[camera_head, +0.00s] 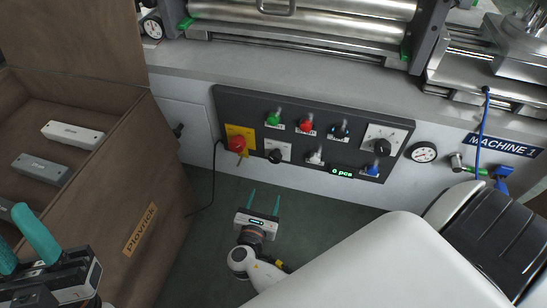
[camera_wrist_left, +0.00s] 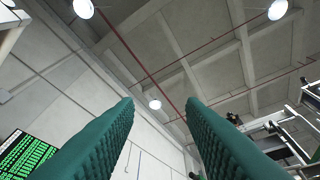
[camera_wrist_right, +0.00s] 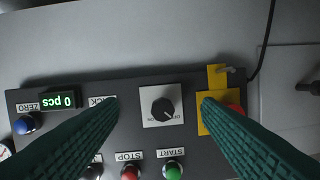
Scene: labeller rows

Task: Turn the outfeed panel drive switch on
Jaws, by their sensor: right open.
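A dark control panel (camera_head: 315,118) is fixed to the pale machine front. Its rotary switch (camera_head: 275,156), a black knob on a square white plate, sits low on the panel's left part. The same knob (camera_wrist_right: 163,108) shows upside down in the right wrist view, with ON and OFF lettering; its pointer is too dark to read surely. My right gripper (camera_head: 264,200) is open and empty, in front of and below the panel. In the right wrist view its fingers stand either side of the knob, apart from it. My left gripper (camera_wrist_left: 160,102) is open and empty, pointing upward.
A red emergency button (camera_head: 237,143) on a yellow plate is beside the switch. Green (camera_head: 273,119) and red (camera_head: 306,126) buttons sit above, and a dial knob (camera_head: 382,147) is at the right. A brown crate (camera_head: 160,190) with grey bars stands at the left. A black cable hangs left of the panel.

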